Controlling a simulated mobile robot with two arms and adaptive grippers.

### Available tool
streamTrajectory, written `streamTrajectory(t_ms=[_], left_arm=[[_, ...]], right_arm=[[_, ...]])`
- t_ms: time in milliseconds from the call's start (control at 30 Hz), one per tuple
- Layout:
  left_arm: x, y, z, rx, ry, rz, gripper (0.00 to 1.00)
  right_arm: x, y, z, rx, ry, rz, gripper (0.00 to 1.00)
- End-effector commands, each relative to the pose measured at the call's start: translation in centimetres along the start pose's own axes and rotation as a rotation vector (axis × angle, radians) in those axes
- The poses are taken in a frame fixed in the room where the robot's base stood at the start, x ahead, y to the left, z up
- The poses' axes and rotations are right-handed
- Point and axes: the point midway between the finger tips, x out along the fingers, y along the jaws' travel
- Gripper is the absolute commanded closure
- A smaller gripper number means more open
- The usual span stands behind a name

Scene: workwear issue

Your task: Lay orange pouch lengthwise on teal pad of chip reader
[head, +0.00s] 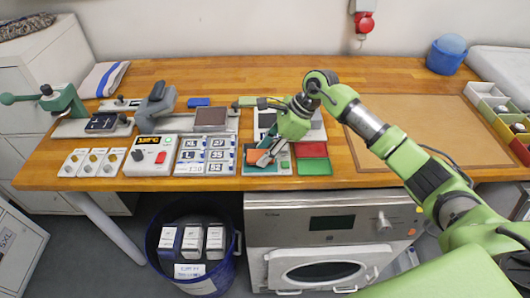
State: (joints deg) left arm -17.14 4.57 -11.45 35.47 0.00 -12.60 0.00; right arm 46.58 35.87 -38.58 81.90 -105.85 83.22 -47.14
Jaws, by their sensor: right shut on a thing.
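My right gripper (265,160) reaches down from the right and is shut on the orange pouch (254,155). The pouch is small in the picture and partly covered by the fingers. It is at the chip reader (285,171), a grey unit near the front edge of the table, and lies over its dark teal pad (250,168). I cannot tell whether the pouch touches the pad. My left gripper is not in view.
Red and green trays (314,167) stand just right of the reader. A brown mat (420,125) lies clear at right. A blue bin (165,262) stands below.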

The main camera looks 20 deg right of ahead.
Motion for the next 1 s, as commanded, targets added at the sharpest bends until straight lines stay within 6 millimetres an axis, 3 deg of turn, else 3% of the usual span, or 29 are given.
streamTrajectory(t_ms=[33,133,567,600,633,1000], left_arm=[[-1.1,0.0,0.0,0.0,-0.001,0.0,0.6],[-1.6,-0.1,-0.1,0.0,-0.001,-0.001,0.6],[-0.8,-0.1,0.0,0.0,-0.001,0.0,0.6],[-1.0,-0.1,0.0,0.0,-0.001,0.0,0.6],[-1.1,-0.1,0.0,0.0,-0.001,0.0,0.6],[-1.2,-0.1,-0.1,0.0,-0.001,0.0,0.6]], right_arm=[[0.3,0.2,-0.2,0.004,0.001,0.006,0.87],[1.3,0.2,-0.7,0.002,0.0,0.004,0.87],[2.1,0.1,-1.2,0.0,0.0,0.0,0.87],[2.0,0.1,-1.1,0.0,0.0,0.001,0.56],[1.9,0.1,-1.1,0.0,0.0,0.001,0.49],[1.8,0.1,-1.0,0.0,0.0,0.001,0.49]])
